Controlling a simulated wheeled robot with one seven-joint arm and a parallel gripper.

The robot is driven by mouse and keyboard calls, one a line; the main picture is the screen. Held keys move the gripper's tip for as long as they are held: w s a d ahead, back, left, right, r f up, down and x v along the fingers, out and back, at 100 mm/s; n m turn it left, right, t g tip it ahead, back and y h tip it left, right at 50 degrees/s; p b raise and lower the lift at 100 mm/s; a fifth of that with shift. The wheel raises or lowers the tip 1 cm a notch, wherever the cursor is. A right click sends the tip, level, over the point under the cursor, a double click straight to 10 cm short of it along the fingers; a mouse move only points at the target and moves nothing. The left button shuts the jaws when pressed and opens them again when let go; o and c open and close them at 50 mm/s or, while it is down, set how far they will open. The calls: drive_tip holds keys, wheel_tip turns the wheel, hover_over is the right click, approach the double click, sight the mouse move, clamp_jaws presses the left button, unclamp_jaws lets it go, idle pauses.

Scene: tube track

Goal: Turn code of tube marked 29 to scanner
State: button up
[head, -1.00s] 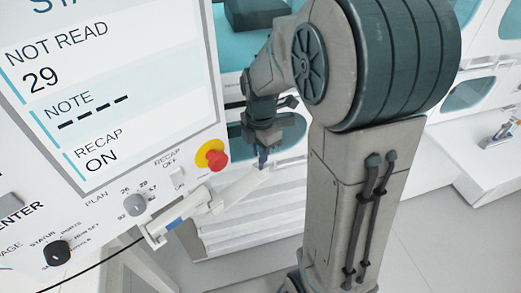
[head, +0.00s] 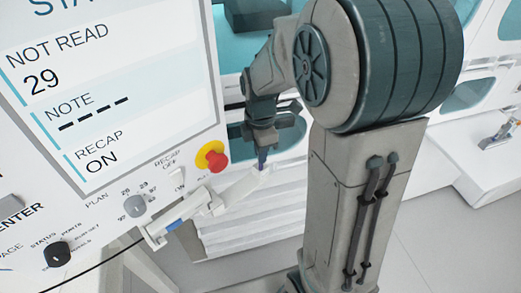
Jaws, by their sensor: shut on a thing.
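My gripper (head: 263,150) points down at the far end of a white rail-like arm (head: 240,190) that juts from the panel. It is shut on a small dark blue piece (head: 262,158), which looks like the top of a tube. The number 29 on it and its code cannot be made out. The panel screen (head: 90,90) reads "NOT READ 29", a note line of dashes and "RECAP ON". I cannot pick out the scanner for certain; a blue part (head: 174,225) sits near the rail's panel end.
The panel carries a red button on a yellow base (head: 212,157), a white recap switch (head: 179,181), a plan knob (head: 134,206) and a black status knob (head: 57,253). A white bench (head: 485,175) with a small device (head: 502,132) stands at the right.

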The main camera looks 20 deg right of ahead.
drive_tip(key=shift+m, duration=1.4)
drive_tip(key=shift+m, duration=1.4)
drive_tip(key=shift+m, duration=1.4)
drive_tip(key=shift+m, duration=1.4)
